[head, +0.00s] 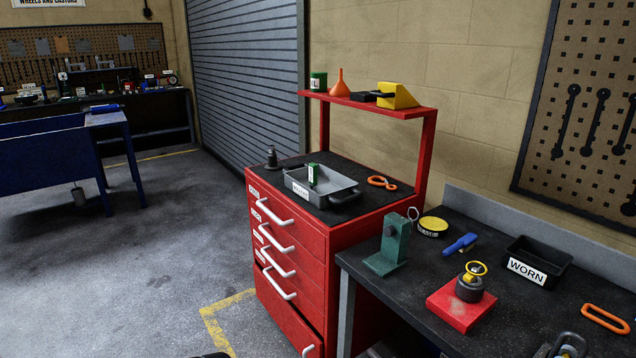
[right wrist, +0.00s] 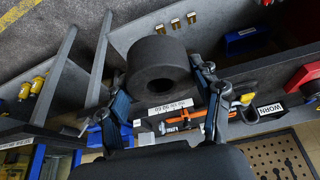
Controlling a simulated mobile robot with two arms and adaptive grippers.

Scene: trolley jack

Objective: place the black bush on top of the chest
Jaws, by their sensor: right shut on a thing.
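The chest is a red drawer cabinet (head: 290,245) in the middle of the head view. Its top is a dark mat (head: 345,204), with a red shelf (head: 408,107) raised above the back. The black bush (right wrist: 153,52), a thick dark cylinder with a round hole, shows in the right wrist view. My right gripper (right wrist: 160,85) is shut on it, with a finger on each side. I cannot make out the bush or either gripper in the head view. My left gripper is in neither view.
On the chest top are a grey tray (head: 341,192) holding a green box, an orange-handled tool (head: 382,182) and a small dark post (head: 271,158). Bare mat shows around them. The workbench at right holds a green stand (head: 391,245), a red block (head: 461,309) and a WORN bin (head: 540,262).

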